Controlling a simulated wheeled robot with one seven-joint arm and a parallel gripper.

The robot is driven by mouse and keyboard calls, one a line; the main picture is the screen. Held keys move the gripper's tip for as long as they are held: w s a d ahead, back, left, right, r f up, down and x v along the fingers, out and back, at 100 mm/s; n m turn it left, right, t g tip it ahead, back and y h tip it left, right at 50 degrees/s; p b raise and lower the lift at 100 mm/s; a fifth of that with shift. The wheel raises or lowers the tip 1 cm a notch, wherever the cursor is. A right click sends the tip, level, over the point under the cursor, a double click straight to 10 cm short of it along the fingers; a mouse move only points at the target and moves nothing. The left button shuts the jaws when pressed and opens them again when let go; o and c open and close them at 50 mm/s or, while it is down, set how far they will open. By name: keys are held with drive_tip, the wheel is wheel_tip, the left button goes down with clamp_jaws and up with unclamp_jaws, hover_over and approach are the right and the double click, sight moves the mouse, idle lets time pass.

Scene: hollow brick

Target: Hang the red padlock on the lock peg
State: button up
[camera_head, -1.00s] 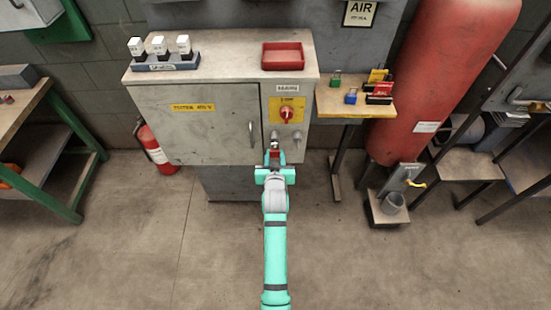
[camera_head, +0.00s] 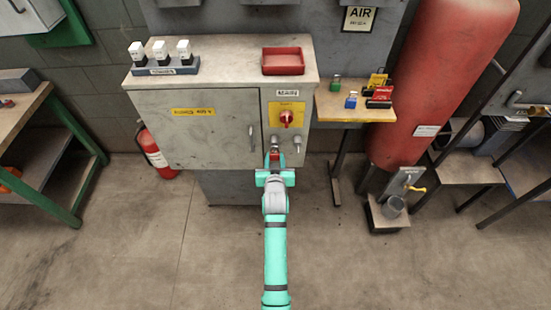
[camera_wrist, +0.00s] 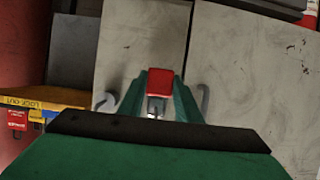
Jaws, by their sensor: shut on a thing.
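The red padlock (camera_wrist: 160,83) is between the two green fingers of my gripper (camera_wrist: 158,100) in the wrist view. My gripper (camera_head: 275,158) is shut on it; its shackle is mostly hidden. In the head view the padlock (camera_head: 274,150) is just below the grey left peg (camera_head: 274,140) on the cabinet front, under the red switch (camera_head: 286,118). A second peg (camera_head: 297,141) is to its right. In the wrist view grey curved pieces show on both sides of the fingers. I cannot tell whether the padlock touches a peg.
The grey cabinet (camera_head: 205,125) carries a red tray (camera_head: 283,62) and a block with white-topped pieces (camera_head: 166,66). A small wooden shelf (camera_head: 345,107) with other padlocks and tags stands to the right, before a red tank (camera_head: 440,75). The floor in front is clear.

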drive_tip(key=o, duration=1.2)
drive_tip(key=v, duration=1)
drive_tip(key=shift+s+r, duration=0.15)
drive_tip(key=shift+s, duration=0.2)
drive_tip(key=s+f, duration=0.2)
drive_tip(key=s, duration=0.8)
drive_tip(key=s+f, duration=0.2)
drive_tip(key=s, duration=0.8)
drive_tip(key=shift+t, duration=0.9)
drive_tip(key=r+v, duration=0.1)
drive_tip(key=v, duration=0.6)
drive_tip(key=r+v, duration=0.1)
drive_tip(key=v, duration=0.6)
drive_tip(key=w+r+v, duration=0.1)
drive_tip(key=v, duration=0.6)
drive_tip(key=shift+s+d+r, duration=0.1)
drive_tip(key=shift+s+r, duration=0.15)
drive_tip(key=shift+r, duration=0.2)
